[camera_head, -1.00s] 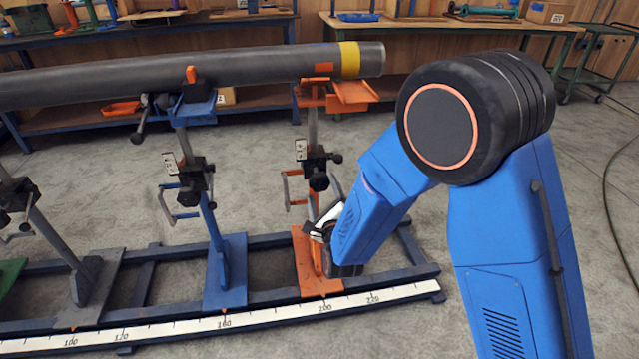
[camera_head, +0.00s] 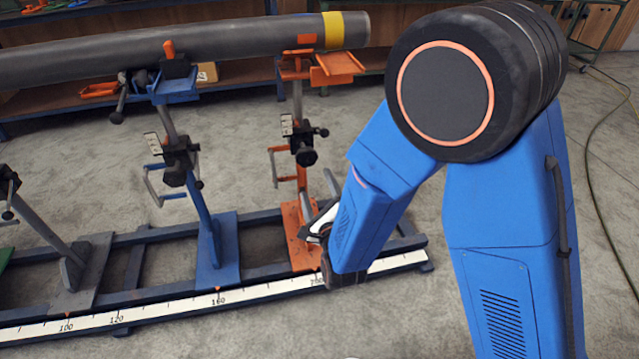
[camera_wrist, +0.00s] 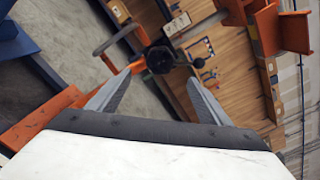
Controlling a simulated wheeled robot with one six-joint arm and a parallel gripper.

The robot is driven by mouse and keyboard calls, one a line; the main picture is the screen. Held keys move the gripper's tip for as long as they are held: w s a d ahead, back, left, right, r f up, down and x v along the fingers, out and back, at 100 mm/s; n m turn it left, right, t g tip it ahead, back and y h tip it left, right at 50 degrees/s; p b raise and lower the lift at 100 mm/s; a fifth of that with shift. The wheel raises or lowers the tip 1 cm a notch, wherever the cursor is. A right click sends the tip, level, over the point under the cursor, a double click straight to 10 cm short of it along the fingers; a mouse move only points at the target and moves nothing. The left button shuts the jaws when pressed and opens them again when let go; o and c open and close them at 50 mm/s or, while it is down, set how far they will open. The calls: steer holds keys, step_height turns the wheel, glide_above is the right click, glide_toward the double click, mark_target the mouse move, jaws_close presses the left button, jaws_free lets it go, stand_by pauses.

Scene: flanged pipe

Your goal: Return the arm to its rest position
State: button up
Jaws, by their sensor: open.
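My gripper (camera_wrist: 160,95) is open in the wrist view, with its two grey fingers apart and nothing held between them. In the head view my blue arm (camera_head: 385,195) bends down, and its wrist end hangs in front of the orange stand (camera_head: 303,225) near the ruler's right part. The gripper's fingers are mostly hidden there behind the wrist. In the wrist view a black clamp knob (camera_wrist: 160,58) and an orange handle (camera_wrist: 118,38) show beyond the fingertips; I cannot tell the gap.
A grey pipe (camera_head: 230,42) with a yellow band lies across the blue stand (camera_head: 208,215) and the orange stand. A rail with a white ruler (camera_head: 180,306) runs along the floor. Workbenches stand behind. A cable (camera_head: 600,160) lies on the open floor at right.

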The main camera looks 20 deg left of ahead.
steer(key=w+d+r+n+g+h, duration=0.1)
steer(key=w+d+r+n, duration=0.2)
steer(key=d, duration=0.3)
steer(key=w+d+r+n+g+h, duration=0.1)
steer(key=w+d+r+n+h, duration=0.1)
steer(key=w+d+r, duration=0.3)
steer(key=s+d+r+n+g+h, duration=0.1)
steer(key=s+d+r+n+g, duration=0.15)
steer(key=d, duration=0.55)
steer(key=s+d+r+n+g+h, duration=0.1)
steer(key=s+d+n, duration=0.15)
steer(key=d, duration=0.45)
steer(key=s+d+r+n+g+h, duration=0.1)
steer(key=s+d+n, duration=0.4)
steer(key=s+d, duration=0.7)
steer(key=s+d+r+n+g+h, duration=0.2)
steer(key=s+d+n+g+h, duration=0.1)
steer(key=s+d, duration=0.9)
steer(key=shift+s+r+n+g+h, duration=0.25)
steer(key=shift+s+n+g+h, duration=0.15)
steer(key=shift+n, duration=0.5)
steer(key=shift+w+d, duration=0.1)
